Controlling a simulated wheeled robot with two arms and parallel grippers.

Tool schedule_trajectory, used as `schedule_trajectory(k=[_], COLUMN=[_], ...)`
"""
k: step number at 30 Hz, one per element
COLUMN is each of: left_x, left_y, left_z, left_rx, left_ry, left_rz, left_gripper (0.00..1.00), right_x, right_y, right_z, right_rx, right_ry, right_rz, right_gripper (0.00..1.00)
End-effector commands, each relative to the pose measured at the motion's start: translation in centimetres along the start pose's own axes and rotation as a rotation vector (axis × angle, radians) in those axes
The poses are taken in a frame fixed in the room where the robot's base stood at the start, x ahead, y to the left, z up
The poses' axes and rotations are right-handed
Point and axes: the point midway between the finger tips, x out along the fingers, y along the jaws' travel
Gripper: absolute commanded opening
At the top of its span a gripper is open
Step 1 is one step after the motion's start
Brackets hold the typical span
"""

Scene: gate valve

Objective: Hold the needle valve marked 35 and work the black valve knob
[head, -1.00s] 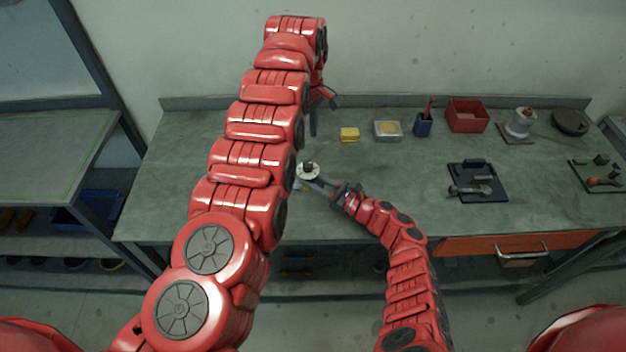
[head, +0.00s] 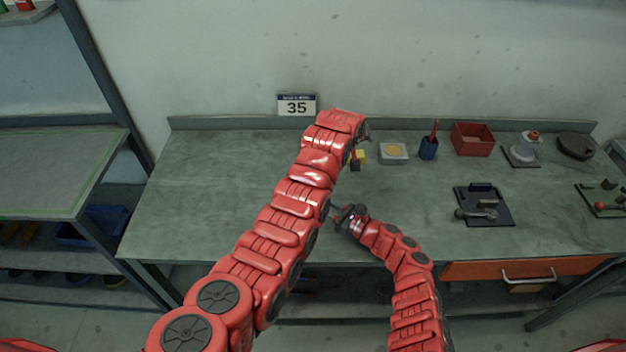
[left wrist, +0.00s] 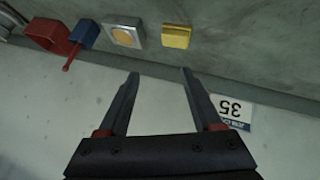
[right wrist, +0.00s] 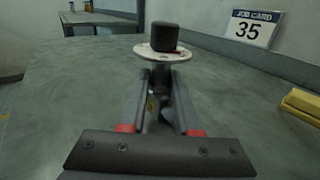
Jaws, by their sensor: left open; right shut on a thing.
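The needle valve shows in the right wrist view as a grey body (right wrist: 160,80) under a round white dial, with the black valve knob (right wrist: 165,38) on top. My right gripper (right wrist: 162,78) is shut on the valve body below the dial. In the head view my left arm hides the valve. A card on the back wall (head: 297,105) reads 35; it also shows in the right wrist view (right wrist: 250,29). No number is readable on the valve itself. My left gripper (left wrist: 160,73) is open and empty, apart from the valve, with bench and wall beyond it.
Towards the back of the bench (head: 215,190) are a yellow block (left wrist: 177,36), a tin (head: 393,153), a blue cup (head: 429,149) and a red bin (head: 472,139). A dark board with a metal fitting (head: 484,206) lies at right. The bench's left part is clear.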

Motion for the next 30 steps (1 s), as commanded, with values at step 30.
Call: schedule_trajectory(k=[30], left_x=[-9.1], left_y=[-10.3], left_z=[13.6], left_rx=[0.274], left_ry=[0.922], left_rz=[-0.086], left_gripper=[0.66], right_x=[0.0], right_y=[0.0], right_z=[0.0], right_rx=[0.000], right_ry=[0.001], right_rz=[0.000], right_gripper=[0.00])
